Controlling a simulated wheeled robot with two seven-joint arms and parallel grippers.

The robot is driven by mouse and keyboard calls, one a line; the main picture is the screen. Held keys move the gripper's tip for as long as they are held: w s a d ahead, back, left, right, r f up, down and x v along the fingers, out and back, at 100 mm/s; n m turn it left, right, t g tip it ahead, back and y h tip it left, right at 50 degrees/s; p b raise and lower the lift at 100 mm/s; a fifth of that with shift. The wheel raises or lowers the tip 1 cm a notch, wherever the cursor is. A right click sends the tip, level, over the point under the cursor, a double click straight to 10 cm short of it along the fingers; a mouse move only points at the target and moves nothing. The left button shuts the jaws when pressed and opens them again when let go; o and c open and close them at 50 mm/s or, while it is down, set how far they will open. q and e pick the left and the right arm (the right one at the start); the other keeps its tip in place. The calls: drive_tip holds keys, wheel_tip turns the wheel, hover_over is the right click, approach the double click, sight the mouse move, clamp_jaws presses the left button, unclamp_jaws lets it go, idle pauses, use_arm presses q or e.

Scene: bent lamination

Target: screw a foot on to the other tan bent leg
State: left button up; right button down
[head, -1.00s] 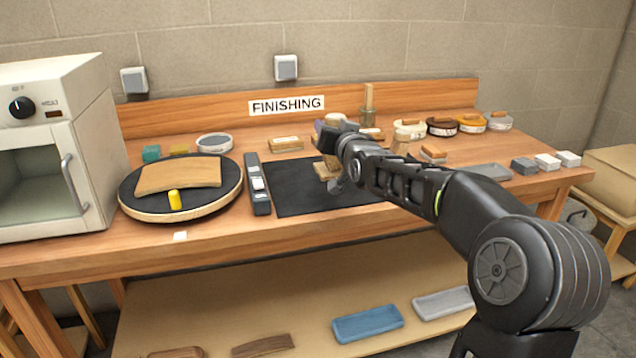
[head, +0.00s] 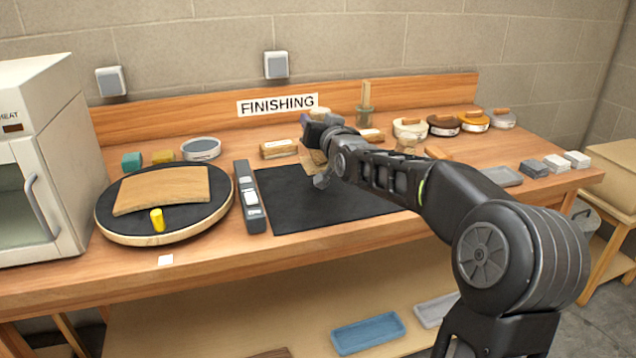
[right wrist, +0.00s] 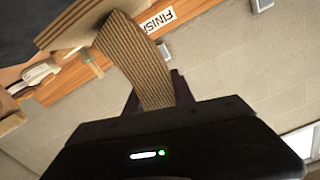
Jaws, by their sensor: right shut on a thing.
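My right gripper (head: 318,130) is over the back part of the black mat (head: 290,205) in the head view. It is shut on a tan bent leg, which shows in the right wrist view (right wrist: 140,62) as a curved, layered strip with a wider flat part at its far end. In the head view the leg (head: 314,160) is mostly hidden behind the gripper and wrist. I cannot make out a foot on it. My left gripper is not in view.
A turntable (head: 110,229) with a curved tan panel (head: 163,190) and a yellow piece (head: 157,220) stands left. A long grey tool (head: 250,203) lies beside the mat. Several round tins (head: 410,128) line the back right. The mat's front is clear.

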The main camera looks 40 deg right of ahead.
sight(315, 158)
drive_tip(key=shift+f, duration=2)
wheel_tip(315, 158, down, 5)
drive_tip(key=shift+f, duration=0.1)
drive_tip(key=c, duration=1.1)
unclamp_jaws()
drive_tip(key=shift+o, duration=0.2)
